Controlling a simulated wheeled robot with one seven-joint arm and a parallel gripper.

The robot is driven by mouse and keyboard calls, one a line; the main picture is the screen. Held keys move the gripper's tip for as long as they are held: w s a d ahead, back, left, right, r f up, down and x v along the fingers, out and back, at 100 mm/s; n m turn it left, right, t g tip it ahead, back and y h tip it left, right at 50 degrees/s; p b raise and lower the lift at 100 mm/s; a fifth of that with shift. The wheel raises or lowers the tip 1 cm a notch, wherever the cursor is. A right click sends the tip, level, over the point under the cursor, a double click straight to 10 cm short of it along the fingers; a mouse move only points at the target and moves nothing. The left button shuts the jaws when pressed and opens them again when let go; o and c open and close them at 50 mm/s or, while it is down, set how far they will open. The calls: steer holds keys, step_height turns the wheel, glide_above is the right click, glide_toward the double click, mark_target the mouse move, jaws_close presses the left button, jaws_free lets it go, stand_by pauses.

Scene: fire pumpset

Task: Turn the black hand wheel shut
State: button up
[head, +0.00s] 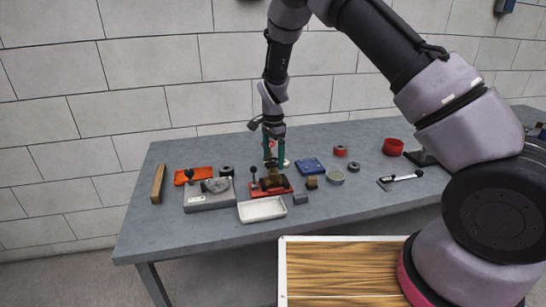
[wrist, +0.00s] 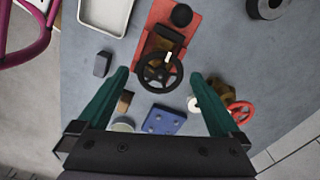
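The black hand wheel (wrist: 160,72) has spokes and a pale mark on its rim. It sits on a brass valve body (wrist: 166,40) fixed to a red base (wrist: 143,48). In the head view the red base (head: 270,190) stands near the middle of the bench; the wheel is hard to make out there. My gripper (wrist: 159,74) is open, with teal fingers wide apart. In the wrist view the wheel appears between the fingertips, with a gap on each side. The head view shows my gripper (head: 275,160) above the bench near the red base; the height gap is unclear.
A white tray (head: 262,209) and a grey block fixture (head: 209,196) stand in front and left of the red base. A red hand wheel (wrist: 240,111) on a brass valve is close to one finger. A blue plate (head: 312,165) and small parts lie to the right.

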mark_target(273, 160)
step_height(273, 160, up, 11)
stand_by(0.6)
steer(key=shift+f, duration=0.1)
